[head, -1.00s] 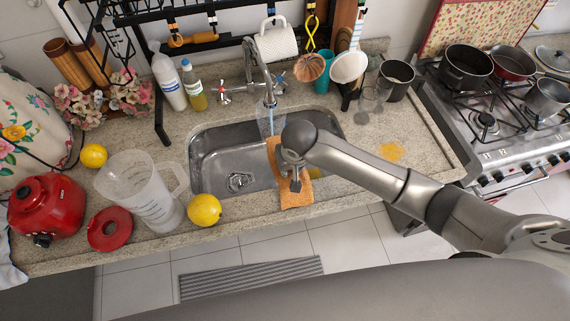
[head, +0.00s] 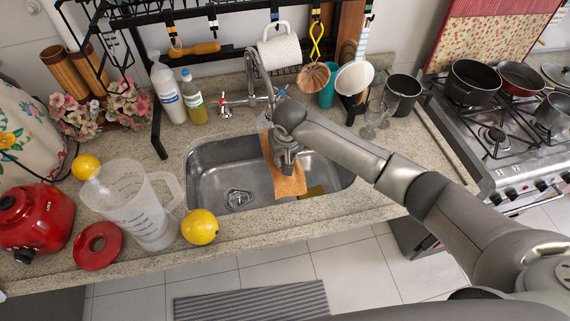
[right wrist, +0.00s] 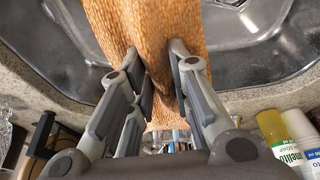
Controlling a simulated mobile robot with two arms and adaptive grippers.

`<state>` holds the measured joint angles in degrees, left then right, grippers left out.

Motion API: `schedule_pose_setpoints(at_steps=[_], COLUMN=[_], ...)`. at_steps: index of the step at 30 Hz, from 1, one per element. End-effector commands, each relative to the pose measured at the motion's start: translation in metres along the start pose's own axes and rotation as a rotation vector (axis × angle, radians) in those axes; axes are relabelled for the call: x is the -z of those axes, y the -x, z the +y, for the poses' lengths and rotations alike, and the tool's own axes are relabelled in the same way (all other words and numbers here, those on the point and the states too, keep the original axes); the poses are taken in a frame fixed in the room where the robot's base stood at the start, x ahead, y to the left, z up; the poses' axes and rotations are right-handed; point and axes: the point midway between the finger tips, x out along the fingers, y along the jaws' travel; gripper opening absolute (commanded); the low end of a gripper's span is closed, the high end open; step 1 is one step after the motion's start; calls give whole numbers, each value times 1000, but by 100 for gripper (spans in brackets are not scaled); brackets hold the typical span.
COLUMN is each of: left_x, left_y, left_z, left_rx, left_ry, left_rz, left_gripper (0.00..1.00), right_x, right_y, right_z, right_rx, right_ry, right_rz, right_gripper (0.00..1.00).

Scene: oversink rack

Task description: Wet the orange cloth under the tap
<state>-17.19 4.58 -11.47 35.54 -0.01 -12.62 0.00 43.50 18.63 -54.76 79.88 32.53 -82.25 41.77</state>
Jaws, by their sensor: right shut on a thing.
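The orange cloth (head: 289,185) hangs from my right gripper (head: 285,158) over the right part of the sink basin (head: 215,160). In the right wrist view the cloth (right wrist: 145,35) is pinched between both fingers of the gripper (right wrist: 163,82), with the basin behind it. The chrome tap (head: 262,72) stands at the back of the sink, its spout arching just behind my right gripper. A red-marked tap handle (head: 225,112) shows to its left. My wrist hides the spout's end, so running water cannot be made out. My left gripper is not in view.
A clear jug (head: 140,205), a lemon (head: 200,227) and a red lid (head: 98,245) stand left of the sink. Bottles (head: 195,97) stand behind it. Cups and glasses (head: 404,95) and the stove (head: 495,135) are right. A black rack (head: 155,110) spans the back.

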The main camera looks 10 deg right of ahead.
Motion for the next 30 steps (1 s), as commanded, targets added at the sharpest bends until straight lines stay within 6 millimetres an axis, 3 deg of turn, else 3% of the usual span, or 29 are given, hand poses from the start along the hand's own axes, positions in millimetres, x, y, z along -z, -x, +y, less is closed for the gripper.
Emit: schedule_pose_setpoints(at_steps=[1,6,18,30], left_x=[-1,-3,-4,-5], left_y=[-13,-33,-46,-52], left_z=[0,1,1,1], left_rx=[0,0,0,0], left_ry=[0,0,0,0], left_rz=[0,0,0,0], left_gripper=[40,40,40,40], right_x=[0,2,47,61], right_y=[-10,-22,-30,-32], right_z=[0,1,1,2], right_rx=[-1,-2,0,1], right_ry=[0,0,-1,0], right_rz=[2,1,1,0], right_gripper=[0,0,0,0])
